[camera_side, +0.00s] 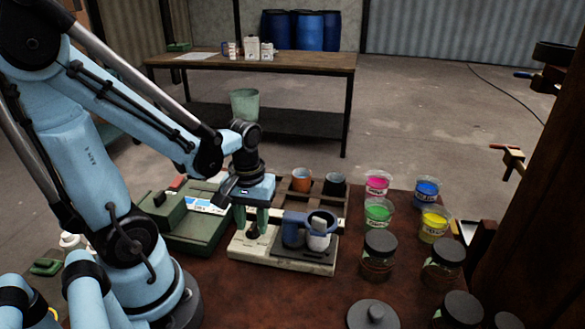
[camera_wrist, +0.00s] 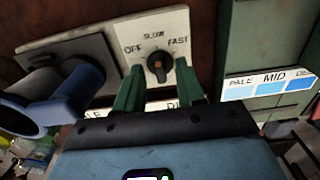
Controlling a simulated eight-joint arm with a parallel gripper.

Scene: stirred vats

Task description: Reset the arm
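My gripper (camera_side: 251,214) points down over the front left of a pale stirrer base (camera_side: 280,258). Its two green fingers also show in the wrist view (camera_wrist: 159,66); they are apart, with nothing gripped. A dark dial knob (camera_wrist: 159,64) lies between the fingertips, with a gap visible on each side. Whether the tips reach down beside the knob or stay above it is unclear. The dial plate (camera_wrist: 120,47) is marked OFF, SLOW and FAST. The knob's light mark seems to point up near SLOW, but it is small.
A green box (camera_side: 205,235) with a shade chart lies left. Behind is a rack with an orange cup (camera_side: 301,180). Paint pots (camera_side: 377,213) and dark jars (camera_side: 379,252) crowd the right.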

